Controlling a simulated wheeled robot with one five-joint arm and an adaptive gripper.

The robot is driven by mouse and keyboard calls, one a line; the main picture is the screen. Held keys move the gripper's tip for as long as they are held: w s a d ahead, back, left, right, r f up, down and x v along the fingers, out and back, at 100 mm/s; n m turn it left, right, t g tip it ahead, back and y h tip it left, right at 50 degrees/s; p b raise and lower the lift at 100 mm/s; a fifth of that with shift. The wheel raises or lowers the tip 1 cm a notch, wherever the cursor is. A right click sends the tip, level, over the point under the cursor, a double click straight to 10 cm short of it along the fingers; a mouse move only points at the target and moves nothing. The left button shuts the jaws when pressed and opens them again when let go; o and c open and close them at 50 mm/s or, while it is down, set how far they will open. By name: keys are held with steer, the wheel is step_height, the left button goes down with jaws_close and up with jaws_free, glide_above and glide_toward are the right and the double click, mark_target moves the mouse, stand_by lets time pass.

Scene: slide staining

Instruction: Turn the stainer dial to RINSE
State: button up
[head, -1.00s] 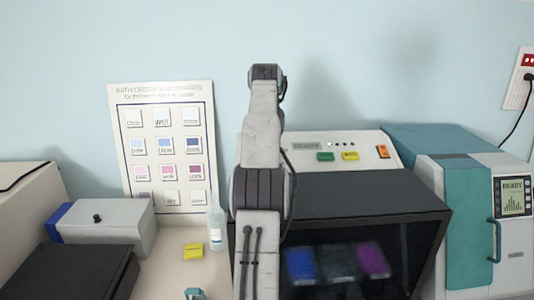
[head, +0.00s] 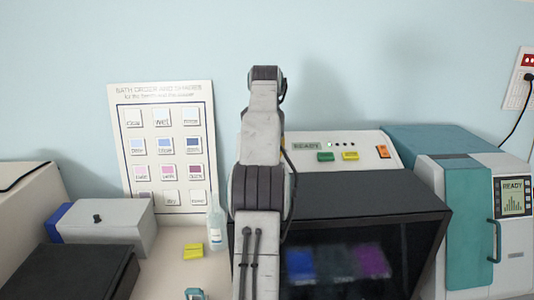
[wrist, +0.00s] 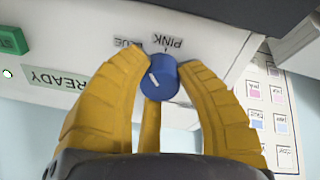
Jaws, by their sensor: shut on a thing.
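The blue stainer dial (wrist: 165,76) is in the middle of the wrist view, with a white pointer line on its face. The line slants toward the picture's left. The yellow fingers of my gripper (wrist: 163,62) are shut on the dial from both sides. The labels PINK (wrist: 165,42) and a partly covered BLUE (wrist: 127,44) appear upside down on the panel. No RINSE label is readable. In the head view the stainer (head: 350,190) stands behind my arm, which hides the dial and gripper.
The stainer's panel has a READY display (head: 305,147) and green (head: 325,157), yellow (head: 350,156) and orange (head: 382,151) buttons. A bath chart (head: 163,105) leans on the wall. A bottle (head: 216,230) stands left of my arm. A teal-and-white machine (head: 465,190) stands at right.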

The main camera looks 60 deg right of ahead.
steer(key=shift+a+f, duration=0.1)
steer(key=shift+f, duration=0.2)
steer(key=o, duration=0.8)
steer(key=shift+s, duration=0.1)
steer(key=o, duration=0.4)
steer(key=shift+r, duration=0.15)
steer(key=shift+r, duration=0.2)
steer(key=shift+v, duration=1.3)
steer(key=shift+s+a, duration=0.9)
steer(key=shift+a, duration=0.9)
steer(key=shift+s+a, duration=0.95)
steer(key=shift+a, duration=0.85)
steer(key=shift+s+a, duration=0.9)
steer(key=shift+a, duration=0.9)
